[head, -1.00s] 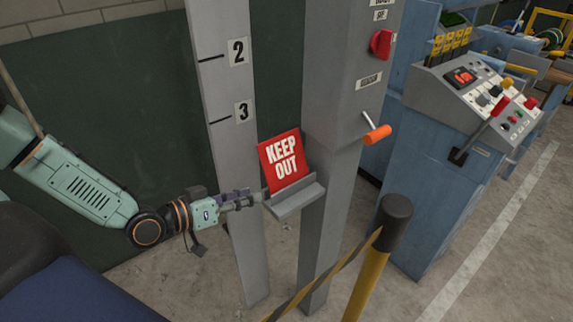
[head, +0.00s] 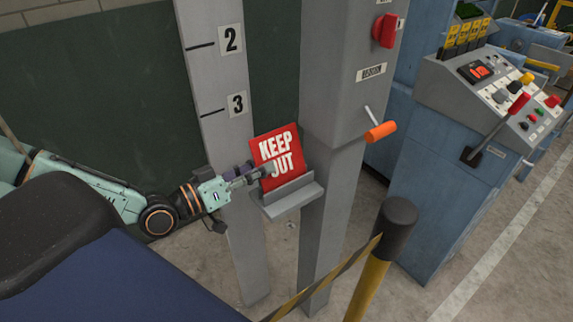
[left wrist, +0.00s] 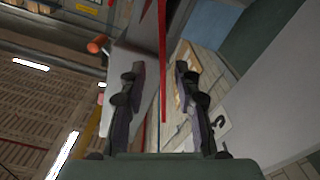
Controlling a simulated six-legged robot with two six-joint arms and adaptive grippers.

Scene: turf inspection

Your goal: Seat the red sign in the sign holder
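The red sign (head: 281,143) reading "KEEP OUT" stands slightly tilted in the head view. Its lower edge is hidden behind the front lip of the grey sign holder (head: 293,201) on the post, so I cannot tell how deep it sits. My left gripper (head: 264,173) is at the sign's left edge, with a finger in front of the lettering. In the left wrist view, the sign (left wrist: 162,60) shows edge-on as a thin red strip between the fingers of my left gripper (left wrist: 160,68). The fingers are apart with gaps on both sides. My right gripper is not in view.
The grey post carries a red knob (head: 384,30) and an orange-handled crank (head: 380,131) above the holder. A numbered grey post (head: 222,120) stands behind my left gripper.

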